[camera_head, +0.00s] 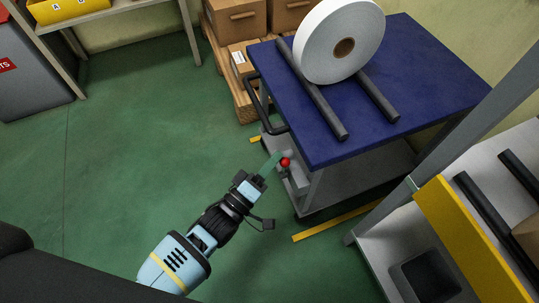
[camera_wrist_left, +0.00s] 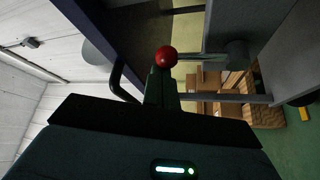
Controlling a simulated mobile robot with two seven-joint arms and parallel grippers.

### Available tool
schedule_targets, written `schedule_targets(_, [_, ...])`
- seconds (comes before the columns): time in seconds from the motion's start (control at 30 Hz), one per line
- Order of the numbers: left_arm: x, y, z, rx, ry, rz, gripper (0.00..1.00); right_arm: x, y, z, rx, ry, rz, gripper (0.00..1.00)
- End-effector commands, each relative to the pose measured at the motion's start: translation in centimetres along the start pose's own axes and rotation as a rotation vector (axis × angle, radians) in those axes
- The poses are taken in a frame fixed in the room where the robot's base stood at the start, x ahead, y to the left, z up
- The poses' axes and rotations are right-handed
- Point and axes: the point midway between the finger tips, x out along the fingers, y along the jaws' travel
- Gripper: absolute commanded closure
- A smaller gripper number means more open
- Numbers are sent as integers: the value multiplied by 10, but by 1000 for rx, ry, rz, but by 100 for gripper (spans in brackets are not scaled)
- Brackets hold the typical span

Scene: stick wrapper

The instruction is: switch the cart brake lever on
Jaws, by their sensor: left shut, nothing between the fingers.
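The cart (camera_head: 390,85) has a blue top and a grey lower shelf. Its brake lever ends in a red ball knob (camera_head: 285,162) at the cart's near left leg. In the left wrist view the red knob (camera_wrist_left: 166,57) sits on a thin metal rod (camera_wrist_left: 200,57) that runs right to a grey pivot (camera_wrist_left: 237,54). My left gripper (camera_head: 273,163) is shut and empty, its fingertips right beside the knob. In the left wrist view the fingers (camera_wrist_left: 161,88) end just at the knob; whether they touch it I cannot tell. My right gripper is not in view.
A white roll (camera_head: 341,42) rests on two dark bars (camera_head: 312,90) on the cart. A black handle (camera_head: 263,104) sticks out on the cart's left side. A pallet with cardboard boxes (camera_head: 236,18) stands behind. A yellow-edged machine (camera_head: 470,240) is at right. Green floor at left is clear.

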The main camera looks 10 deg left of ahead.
Motion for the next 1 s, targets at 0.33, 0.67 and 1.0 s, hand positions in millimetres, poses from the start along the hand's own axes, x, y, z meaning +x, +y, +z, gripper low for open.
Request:
schedule_targets(0.33, [-11, 7, 18, 170, -2, 99, 100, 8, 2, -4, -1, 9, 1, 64])
schedule_targets(0.67, [-16, 9, 27, 168, -1, 98, 100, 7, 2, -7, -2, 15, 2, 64])
schedule_targets(1.0, [-17, 9, 30, 168, -1, 97, 100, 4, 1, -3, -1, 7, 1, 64])
